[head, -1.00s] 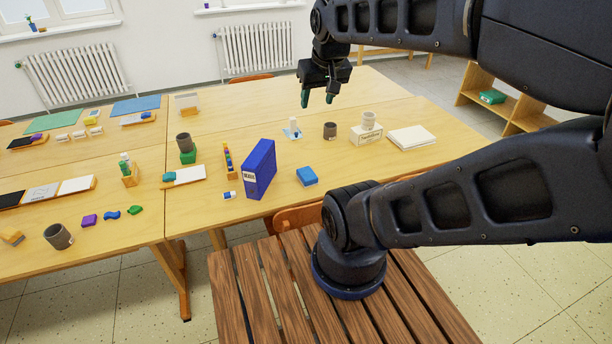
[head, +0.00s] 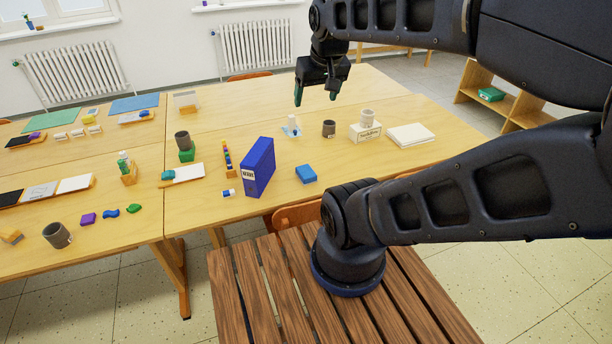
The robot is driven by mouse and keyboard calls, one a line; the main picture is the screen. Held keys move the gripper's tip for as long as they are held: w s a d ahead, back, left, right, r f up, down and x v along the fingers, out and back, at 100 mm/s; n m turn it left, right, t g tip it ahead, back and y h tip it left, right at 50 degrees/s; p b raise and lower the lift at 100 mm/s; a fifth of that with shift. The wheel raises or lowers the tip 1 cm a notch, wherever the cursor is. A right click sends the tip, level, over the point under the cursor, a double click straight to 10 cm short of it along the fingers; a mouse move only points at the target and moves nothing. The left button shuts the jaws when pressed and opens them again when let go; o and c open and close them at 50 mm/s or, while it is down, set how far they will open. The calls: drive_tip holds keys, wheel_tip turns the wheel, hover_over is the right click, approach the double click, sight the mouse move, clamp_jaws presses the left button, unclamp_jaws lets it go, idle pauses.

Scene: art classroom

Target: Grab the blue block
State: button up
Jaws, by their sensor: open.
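A blue block (head: 306,174) lies flat on the wooden table near its front edge, just right of an upright dark blue binder (head: 258,167). My gripper (head: 316,97) hangs above the table, fingers pointing down, over the area behind the block. Its fingers are spread apart and nothing is between them. The block is fully visible and clear of the gripper.
A dark cup (head: 329,129), a white bottle (head: 292,126), a white box (head: 365,133) with a cup on it and a paper stack (head: 411,135) stand behind and right of the block. A slatted wooden surface (head: 250,290) is in front.

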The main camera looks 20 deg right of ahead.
drive_tip(key=o, duration=0.4)
drive_tip(key=shift+o, duration=0.2)
drive_tip(key=n+g, duration=0.5)
drive_tip(key=n, duration=1.4)
hover_over(306, 171)
wheel_tip(306, 171, down, 34)
drive_tip(key=shift+w+f, duration=0.15)
drive_tip(key=shift+f, duration=5.4)
